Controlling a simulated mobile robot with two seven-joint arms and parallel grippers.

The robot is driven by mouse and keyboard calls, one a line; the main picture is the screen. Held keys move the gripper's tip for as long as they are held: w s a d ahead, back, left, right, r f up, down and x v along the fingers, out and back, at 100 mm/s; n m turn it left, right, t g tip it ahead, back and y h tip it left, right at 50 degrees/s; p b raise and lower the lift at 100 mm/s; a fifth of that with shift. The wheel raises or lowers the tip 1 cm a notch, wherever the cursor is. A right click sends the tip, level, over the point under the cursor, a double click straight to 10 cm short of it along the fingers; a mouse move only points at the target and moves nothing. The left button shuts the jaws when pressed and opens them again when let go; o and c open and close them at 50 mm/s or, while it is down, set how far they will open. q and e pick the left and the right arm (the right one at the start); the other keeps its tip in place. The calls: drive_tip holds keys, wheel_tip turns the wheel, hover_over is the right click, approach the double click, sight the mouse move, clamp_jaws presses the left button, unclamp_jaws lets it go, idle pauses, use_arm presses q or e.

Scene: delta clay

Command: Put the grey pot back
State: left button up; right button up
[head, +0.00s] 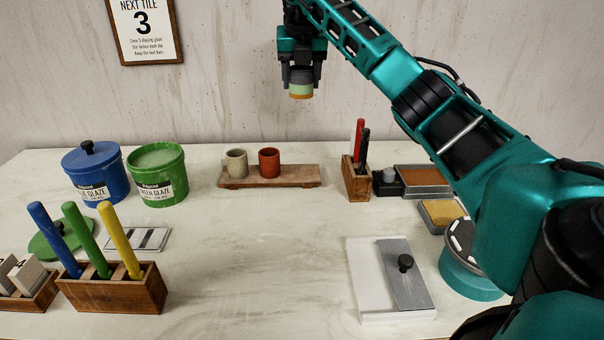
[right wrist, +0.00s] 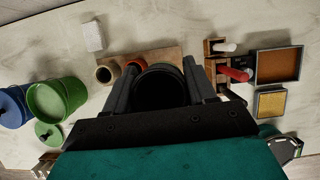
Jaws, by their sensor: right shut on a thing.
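The grey pot (head: 236,163) stands upright at the left of a low wooden board (head: 305,175), beside a red pot (head: 269,162). Both pots also show in the right wrist view, the grey one (right wrist: 104,73) to the left. My right gripper (head: 300,77) is high above the board, near the wall. It is shut on a small round pot-like thing (head: 301,91), pale green above and orange below. In the right wrist view a dark round shape lies between the fingers; I cannot tell its details. My left gripper is not in view.
Blue (head: 95,173) and green (head: 158,176) glaze buckets stand left of the board. A block with red and black tools (head: 357,178) stands to its right. Colored handles (head: 110,290) stand in front left. The board's right end and the table middle are clear.

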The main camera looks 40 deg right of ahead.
wheel_tip(320, 180, down, 20)
drive_tip(key=b, duration=0.2)
drive_tip(key=shift+d+b, duration=0.1)
drive_tip(key=shift+b, duration=0.25)
drive_tip(key=shift+f, duration=0.1)
drive_tip(key=o, duration=1.1)
drive_tip(key=shift+s+r, duration=0.1)
drive_tip(key=shift+r, duration=0.45)
drive_tip(key=p+v, duration=0.1)
drive_tip(key=v, duration=1)
drive_tip(key=shift+s, duration=0.1)
